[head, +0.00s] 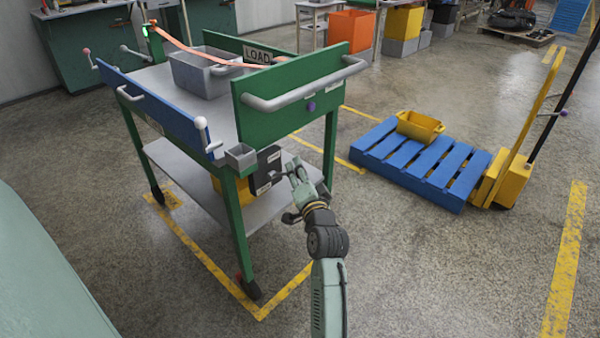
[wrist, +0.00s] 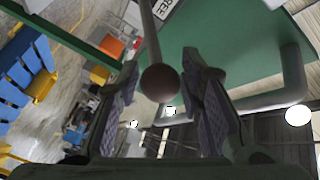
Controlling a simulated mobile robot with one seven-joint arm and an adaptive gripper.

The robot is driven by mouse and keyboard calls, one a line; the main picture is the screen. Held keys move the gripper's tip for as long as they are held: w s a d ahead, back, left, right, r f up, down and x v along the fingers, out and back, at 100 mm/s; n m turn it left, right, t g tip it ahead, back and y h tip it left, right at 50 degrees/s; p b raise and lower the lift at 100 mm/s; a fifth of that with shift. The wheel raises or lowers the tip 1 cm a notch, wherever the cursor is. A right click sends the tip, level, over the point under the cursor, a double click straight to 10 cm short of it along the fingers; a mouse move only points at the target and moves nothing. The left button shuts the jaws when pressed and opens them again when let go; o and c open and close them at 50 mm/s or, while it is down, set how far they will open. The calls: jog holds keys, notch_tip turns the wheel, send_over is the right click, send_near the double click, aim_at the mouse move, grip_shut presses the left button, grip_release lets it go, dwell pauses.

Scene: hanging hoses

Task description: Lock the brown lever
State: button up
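The brown lever shows in the wrist view as a round dark-brown knob (wrist: 160,83) on a grey rod that runs up to the top edge. My gripper (wrist: 160,62) is open, with one finger on each side of the knob. Gaps show between the knob and both fingers in this view; how deep the knob sits is hard to tell. In the head view my gripper (head: 295,174) is at the black box (head: 268,165) with white labels, on the cart's lower shelf side. I cannot make out the brown knob clearly there. A white label with dark letters (wrist: 163,9) shows beside the rod.
The green cart (head: 290,85) stands close, with a grey bar handle (head: 300,88) above my gripper. A purple knob (head: 311,106) sits on its end panel. A blue pallet (head: 410,160) with a yellow bin (head: 420,126) lies right. Floor between is clear.

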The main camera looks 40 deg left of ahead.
grip_shut()
jog(key=shift+f, duration=0.2)
dwell(0.5)
